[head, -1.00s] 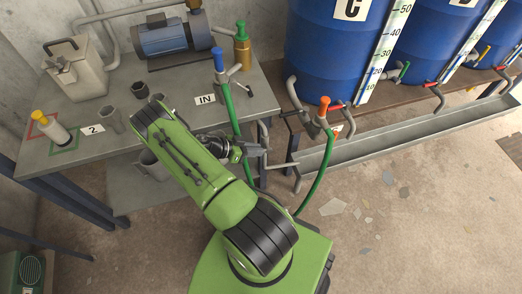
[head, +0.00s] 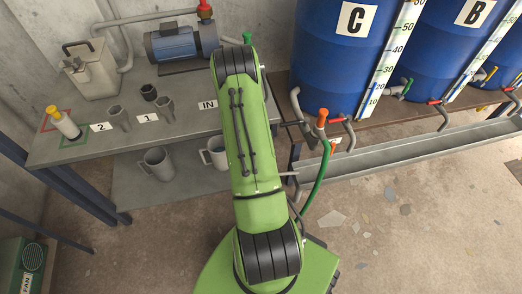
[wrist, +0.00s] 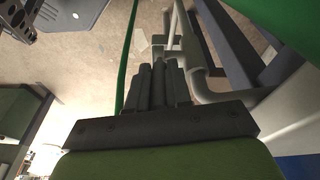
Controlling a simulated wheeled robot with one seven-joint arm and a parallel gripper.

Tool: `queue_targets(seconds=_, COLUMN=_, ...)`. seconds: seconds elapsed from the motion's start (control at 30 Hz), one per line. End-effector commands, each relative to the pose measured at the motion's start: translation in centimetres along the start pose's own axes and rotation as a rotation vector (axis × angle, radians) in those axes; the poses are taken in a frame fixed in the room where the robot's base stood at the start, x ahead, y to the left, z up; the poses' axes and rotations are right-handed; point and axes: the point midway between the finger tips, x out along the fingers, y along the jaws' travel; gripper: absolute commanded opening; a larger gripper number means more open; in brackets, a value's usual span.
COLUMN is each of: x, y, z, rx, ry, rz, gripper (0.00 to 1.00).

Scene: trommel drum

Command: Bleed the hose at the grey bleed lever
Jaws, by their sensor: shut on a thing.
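My gripper (wrist: 158,65) shows in the wrist view, its dark fingers close together with a narrow grey piece between them. This piece appears to be the grey bleed lever, though its ends are hard to make out. In the head view my green arm hides the gripper and the lever. A green hose (head: 320,178) hangs in a curve below the orange-handled valve (head: 322,117) at tank C (head: 325,65). In the wrist view a green hose (wrist: 128,50) runs just left of the fingers.
A grey bench (head: 80,148) at left carries a pump (head: 180,42), a can (head: 92,70), cups and a yellow-capped bottle (head: 62,122). A long grey trough (head: 400,148) runs below the blue tanks. Pale pipes (wrist: 210,88) pass right of my fingers. The front-right floor is open.

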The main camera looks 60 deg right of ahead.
Motion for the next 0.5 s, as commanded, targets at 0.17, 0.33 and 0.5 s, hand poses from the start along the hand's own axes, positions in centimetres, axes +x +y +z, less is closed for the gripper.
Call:
queue_targets(seconds=0.17, x=0.09, y=0.06, z=-0.37, rx=0.002, ry=-0.054, rz=-0.012, gripper=0.0)
queue_targets(seconds=0.33, x=0.11, y=0.1, z=-0.45, rx=-0.001, ry=-0.077, rz=-0.015, gripper=0.0)
queue_targets(seconds=0.5, x=0.14, y=0.13, z=-0.45, rx=-0.001, ry=-0.082, rz=-0.015, gripper=0.0)
